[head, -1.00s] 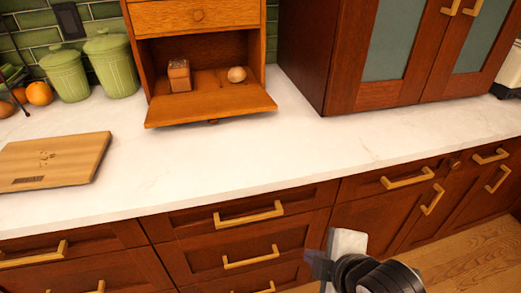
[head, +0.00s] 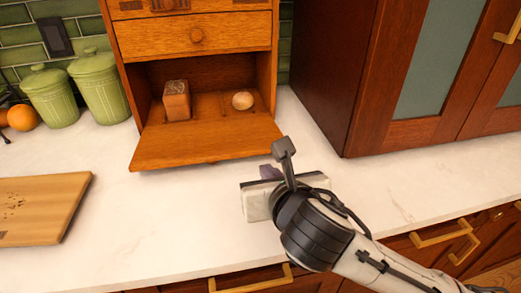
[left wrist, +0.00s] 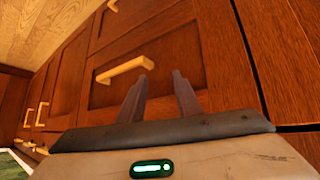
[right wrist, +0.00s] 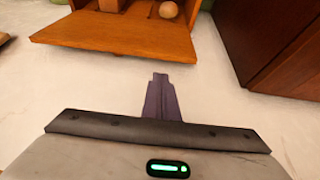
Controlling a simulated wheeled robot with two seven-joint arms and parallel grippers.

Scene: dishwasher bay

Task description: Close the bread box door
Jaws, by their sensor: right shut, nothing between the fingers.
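The wooden bread box (head: 125,55) stands at the back of the counter. Its door (head: 205,150) is folded down and open, lying out toward me at a slight tilt; it also shows in the right wrist view (right wrist: 120,36). My right gripper (head: 270,172) is shut and empty, just in front of the door's front right corner and apart from it. In the right wrist view its joined fingers (right wrist: 160,85) point toward the door edge. My left gripper (left wrist: 160,95) is open and empty, facing the drawer fronts, and is not in the head view.
A brown block (head: 176,101) and a round bread-like item (head: 243,101) sit inside the box. Green canisters (head: 100,87) and a cutting board (head: 40,208) are to the left. A dark wood cabinet (head: 335,70) stands at right. The counter in front is clear.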

